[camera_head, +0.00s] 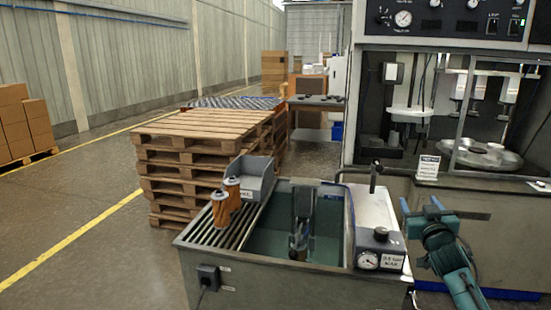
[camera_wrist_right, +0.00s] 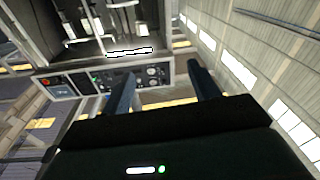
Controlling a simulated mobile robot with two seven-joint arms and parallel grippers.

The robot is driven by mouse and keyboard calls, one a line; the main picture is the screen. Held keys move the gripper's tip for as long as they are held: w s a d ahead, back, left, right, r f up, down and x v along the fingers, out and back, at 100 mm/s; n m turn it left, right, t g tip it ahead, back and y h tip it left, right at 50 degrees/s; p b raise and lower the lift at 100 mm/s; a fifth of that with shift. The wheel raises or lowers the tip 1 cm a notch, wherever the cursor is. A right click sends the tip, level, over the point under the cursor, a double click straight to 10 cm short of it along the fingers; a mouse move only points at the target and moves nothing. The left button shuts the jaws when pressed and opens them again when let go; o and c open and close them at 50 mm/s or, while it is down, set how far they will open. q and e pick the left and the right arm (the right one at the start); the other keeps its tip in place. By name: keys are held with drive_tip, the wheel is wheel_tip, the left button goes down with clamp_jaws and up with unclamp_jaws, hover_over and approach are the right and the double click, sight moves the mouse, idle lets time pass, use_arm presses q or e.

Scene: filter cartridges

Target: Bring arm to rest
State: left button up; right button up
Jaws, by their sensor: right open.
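Two orange filter cartridges with pale tops, a nearer one (camera_head: 220,210) and a farther one (camera_head: 233,195), stand on the slatted rack (camera_head: 232,235) at the left of the wash tank (camera_head: 285,283). My right gripper (camera_head: 420,205) is at the right of the tank, in front of the machine, apart from the cartridges. In the right wrist view its two dark fingers (camera_wrist_right: 161,72) are spread with nothing between them. My left gripper is not in view.
A grey bin (camera_head: 255,180) sits behind the cartridges. A dark upright fixture (camera_head: 301,215) stands inside the tank. A gauge (camera_head: 368,261) and black knob are on the tank's right ledge.

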drive_tip(key=s+a+f+n+g+y, duration=0.2)
drive_tip(key=s+a+f, duration=0.45)
drive_tip(key=f, duration=0.35)
drive_tip(key=s+a+f+n+g+y, duration=0.2)
drive_tip(key=s+a+f, duration=0.4)
drive_tip(key=f, duration=0.4)
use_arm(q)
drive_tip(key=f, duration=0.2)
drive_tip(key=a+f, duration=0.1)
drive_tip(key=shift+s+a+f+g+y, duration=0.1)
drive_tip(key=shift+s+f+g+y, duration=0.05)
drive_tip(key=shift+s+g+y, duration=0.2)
use_arm(e)
drive_tip(key=s+a+f+g, duration=0.1)
drive_tip(key=s+a+f, duration=0.2)
drive_tip(key=s, duration=0.6)
drive_tip(key=s+a+f+g+y, duration=0.1)
drive_tip(key=s+a+f, duration=0.2)
drive_tip(key=s, duration=0.6)
drive_tip(key=s+a+f+g+y, duration=0.1)
drive_tip(key=s+a+f+g, duration=0.1)
drive_tip(key=s, duration=0.7)
drive_tip(key=shift+a+f+m, duration=0.4)
drive_tip(key=shift+a+f, duration=0.05)
drive_tip(key=shift+a, duration=0.4)
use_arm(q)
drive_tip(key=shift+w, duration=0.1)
